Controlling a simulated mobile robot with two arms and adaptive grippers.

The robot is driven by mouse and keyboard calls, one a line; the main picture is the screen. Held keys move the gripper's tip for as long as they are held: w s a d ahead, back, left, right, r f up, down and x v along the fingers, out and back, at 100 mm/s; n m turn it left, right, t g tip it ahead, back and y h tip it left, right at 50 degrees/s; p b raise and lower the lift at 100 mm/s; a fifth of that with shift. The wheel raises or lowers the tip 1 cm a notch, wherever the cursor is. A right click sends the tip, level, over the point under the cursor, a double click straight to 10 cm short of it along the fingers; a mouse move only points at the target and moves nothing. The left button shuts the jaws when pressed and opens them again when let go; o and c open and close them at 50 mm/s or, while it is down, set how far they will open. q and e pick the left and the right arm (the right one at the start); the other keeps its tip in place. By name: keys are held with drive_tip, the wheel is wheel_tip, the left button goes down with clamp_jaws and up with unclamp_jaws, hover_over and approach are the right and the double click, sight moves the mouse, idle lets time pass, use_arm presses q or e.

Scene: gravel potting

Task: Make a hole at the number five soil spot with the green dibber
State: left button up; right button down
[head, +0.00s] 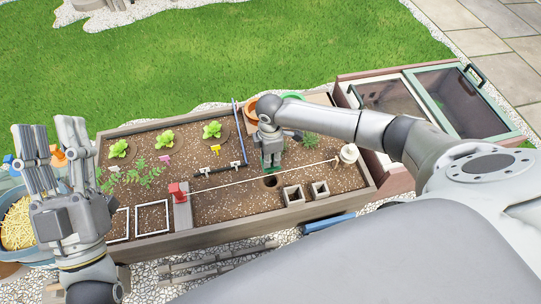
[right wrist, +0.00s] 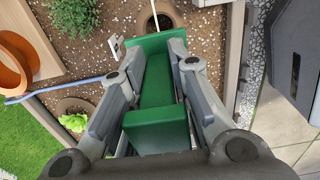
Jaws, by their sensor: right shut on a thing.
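My right gripper (head: 271,150) is above the right half of the raised soil bed (head: 229,229). It is shut on the green dibber (right wrist: 157,85), which is clear between the fingers in the right wrist view. The dibber's lower part (head: 272,160) points down in the head view, close to a dark round hole (head: 270,182) in the soil. The hole also shows at the top of the right wrist view (right wrist: 160,20). I cannot read a number five marker. My left gripper (head: 55,143) is open and empty, fingers up, left of the bed.
A pale cord (head: 235,183) crosses the bed from a red-topped block (head: 178,192) to a white reel (head: 348,153). Seedlings and lettuces (head: 118,149) fill the left. A cold frame (head: 465,100) is at right.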

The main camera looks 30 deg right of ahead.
drive_tip(key=shift+r+p, duration=0.7)
drive_tip(key=shift+p, duration=0.1)
drive_tip(key=shift+r+p, duration=0.35)
use_arm(q)
drive_tip(key=w+a+f+g+y, duration=0.1)
drive_tip(key=w+f+g+y, duration=0.1)
drive_tip(key=f+g, duration=0.6)
drive_tip(key=shift+w+f+y+p, duration=0.4)
drive_tip(key=shift+w+f, duration=0.1)
drive_tip(key=shift+f, duration=2)
use_arm(e)
drive_tip(key=shift+r, duration=0.25)
drive_tip(key=shift+r, duration=0.1)
